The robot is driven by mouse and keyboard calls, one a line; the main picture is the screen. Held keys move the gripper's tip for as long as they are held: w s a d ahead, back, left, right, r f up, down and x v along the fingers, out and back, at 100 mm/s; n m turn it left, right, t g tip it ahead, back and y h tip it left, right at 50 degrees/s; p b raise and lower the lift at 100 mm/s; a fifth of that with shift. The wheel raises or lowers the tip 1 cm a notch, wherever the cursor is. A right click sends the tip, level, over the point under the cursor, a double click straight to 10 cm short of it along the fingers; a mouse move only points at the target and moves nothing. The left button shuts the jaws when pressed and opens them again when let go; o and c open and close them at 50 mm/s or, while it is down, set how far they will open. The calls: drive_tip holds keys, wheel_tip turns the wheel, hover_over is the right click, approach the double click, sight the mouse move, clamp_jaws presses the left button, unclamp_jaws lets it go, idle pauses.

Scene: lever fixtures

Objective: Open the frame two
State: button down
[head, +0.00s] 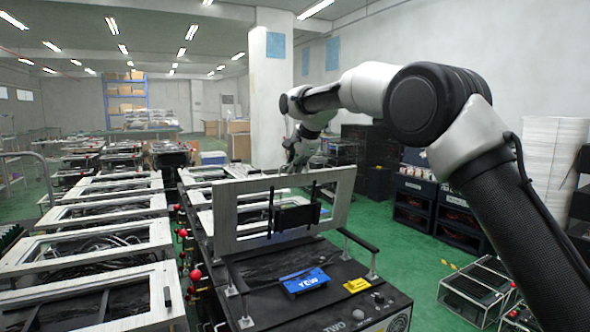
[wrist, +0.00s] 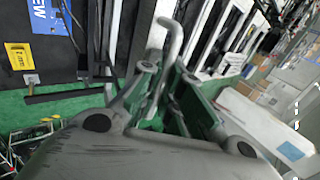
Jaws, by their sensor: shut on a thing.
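Frame two is a pale rectangular frame (head: 228,215) standing nearly upright, tilted up from the black box marked TWO (head: 335,318) in the head view. Its opening shows black bars and a dark block. My gripper (head: 299,160) is at the far side of the frame's top edge, partly hidden by it. In the wrist view my gripper (wrist: 165,100) is shut on a grey bent rod (wrist: 172,45), which seems to be the frame's handle. The exact contact is hard to see.
A blue label (head: 304,281) and a yellow label (head: 356,285) lie on the box top. Black rails (head: 357,240) edge it. More pale frames (head: 85,240) lie flat in a row at left.

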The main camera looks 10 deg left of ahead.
drive_tip(key=shift+w+a+r, duration=0.15)
drive_tip(key=shift+w, duration=0.1)
drive_tip(key=c, duration=1.6)
unclamp_jaws()
drive_tip(key=v, duration=1.2)
drive_tip(key=shift+r, duration=0.1)
